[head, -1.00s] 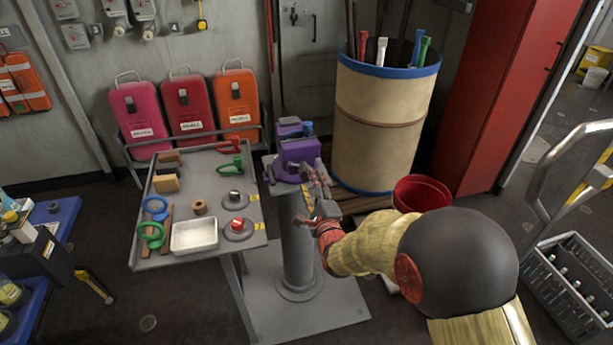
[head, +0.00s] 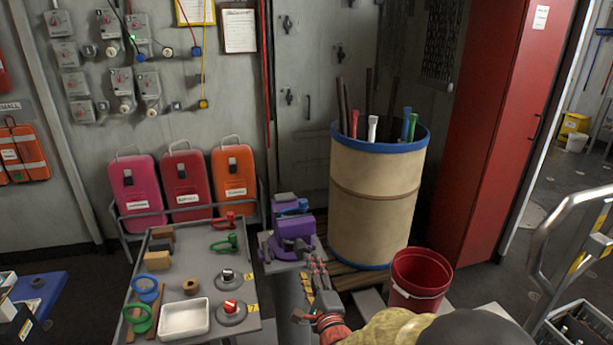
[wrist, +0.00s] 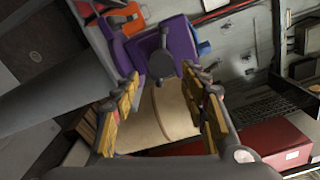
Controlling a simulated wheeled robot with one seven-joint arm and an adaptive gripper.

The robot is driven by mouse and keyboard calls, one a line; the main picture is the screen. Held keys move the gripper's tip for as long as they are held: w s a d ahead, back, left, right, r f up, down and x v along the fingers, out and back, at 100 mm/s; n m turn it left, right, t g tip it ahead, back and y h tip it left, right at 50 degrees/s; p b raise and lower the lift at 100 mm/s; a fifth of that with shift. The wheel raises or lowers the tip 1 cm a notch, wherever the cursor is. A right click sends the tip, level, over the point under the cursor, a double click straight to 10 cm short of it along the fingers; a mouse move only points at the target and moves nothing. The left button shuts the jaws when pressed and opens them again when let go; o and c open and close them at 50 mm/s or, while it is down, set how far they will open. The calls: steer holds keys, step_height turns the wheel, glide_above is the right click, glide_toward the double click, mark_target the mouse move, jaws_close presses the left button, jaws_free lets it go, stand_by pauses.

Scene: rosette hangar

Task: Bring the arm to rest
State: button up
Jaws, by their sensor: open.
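My gripper (head: 318,285) is just in front of and below the purple vise (head: 294,228) in the head view. Its fingers are apart with nothing between them. In the wrist view my gripper (wrist: 160,110) shows its two yellow-padded fingers spread wide, with the purple vise (wrist: 165,55) beyond them and the tan barrel (wrist: 160,118) showing between them. My arm reaches in from the lower right of the head view.
A grey work table (head: 205,262) with a white tray (head: 185,317), rings and blocks stands left of the vise. The blue-rimmed barrel (head: 375,205) and a red bucket (head: 420,275) stand to the right. A metal cart rail (head: 545,235) is at far right.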

steer(key=s+d+f+n+g+h, duration=0.1)
steer(key=s+f+n+g, duration=0.1)
steer(key=f+n+g, duration=0.3)
steer(key=s+f+n+g+h, duration=0.1)
steer(key=s+f+n, duration=0.15)
steer(key=f, duration=0.55)
steer(key=s+d+n+g+h, duration=0.1)
steer(key=s+d+n+g, duration=0.4)
steer(key=s, duration=0.4)
steer(key=s+d+r+n+g+h+p, duration=0.15)
steer(key=s+d+r+n, duration=0.25)
steer(key=s+r, duration=0.45)
steer(key=s+d+r+n+g+p, duration=0.2)
steer(key=s+d+r+n+p, duration=0.15)
steer(key=s+r, duration=0.45)
steer(key=s+d+r+m+t+p, duration=0.1)
steer(key=s+d+r, duration=0.4)
steer(key=r, duration=0.8)
steer(key=shift+s+d+r+t+p, duration=0.25)
steer(key=shift+s+t+p, duration=0.3)
steer(key=shift+t, duration=0.3)
